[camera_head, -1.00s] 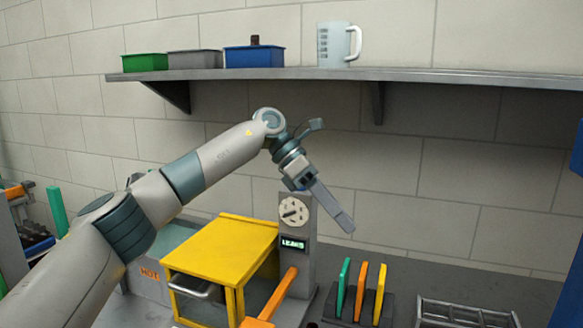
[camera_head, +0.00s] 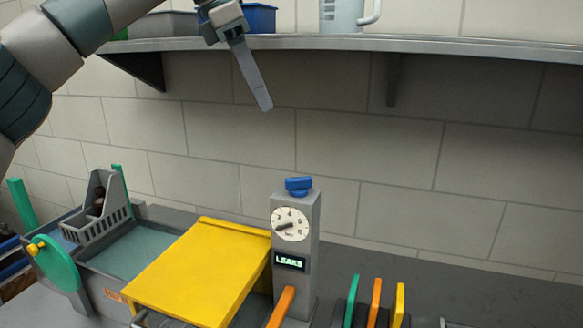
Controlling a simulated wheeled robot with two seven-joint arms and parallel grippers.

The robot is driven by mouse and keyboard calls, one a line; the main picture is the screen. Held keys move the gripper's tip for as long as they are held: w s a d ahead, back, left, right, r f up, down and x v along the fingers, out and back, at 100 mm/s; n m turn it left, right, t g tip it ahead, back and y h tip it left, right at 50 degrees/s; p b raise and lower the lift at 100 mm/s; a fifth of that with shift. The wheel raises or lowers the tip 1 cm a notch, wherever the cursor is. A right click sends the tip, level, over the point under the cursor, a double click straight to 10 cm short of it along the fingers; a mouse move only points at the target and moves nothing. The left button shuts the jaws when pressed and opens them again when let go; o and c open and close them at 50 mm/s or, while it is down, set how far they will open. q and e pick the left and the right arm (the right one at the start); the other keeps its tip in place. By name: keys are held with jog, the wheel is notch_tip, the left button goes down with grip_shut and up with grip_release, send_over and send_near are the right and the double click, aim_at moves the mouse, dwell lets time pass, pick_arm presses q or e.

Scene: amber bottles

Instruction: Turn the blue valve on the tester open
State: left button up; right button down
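The tester (camera_head: 312,215) is a grey column with a round white dial (camera_head: 291,224), its dark pointer toward the lower left. Below the dial a small lit green display (camera_head: 289,262) seems to read "LEAK" plus an unclear last character. The blue valve (camera_head: 298,186) sits on top of the column, fully visible with nothing touching it. My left gripper (camera_head: 262,101) hangs at the upper middle, above and left of the valve in the picture and clear of it. Its fingers overlap edge-on, so the gap between them is hidden. No held object shows. My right gripper is out of view.
A yellow lid (camera_head: 203,272) lies left of the tester, and an orange lever (camera_head: 282,307) stands in front. Green, orange and yellow upright pieces (camera_head: 376,303) are at the right. A grey basket (camera_head: 100,217) is at the left. A wall shelf (camera_head: 440,43) runs behind the gripper.

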pick_arm(q)
jog(key=p, duration=0.4)
send_near(298, 178)
jog(key=x, duration=0.8)
jog(key=shift+w+f, duration=0.15)
jog(key=shift+f, duration=0.05)
grip_shut()
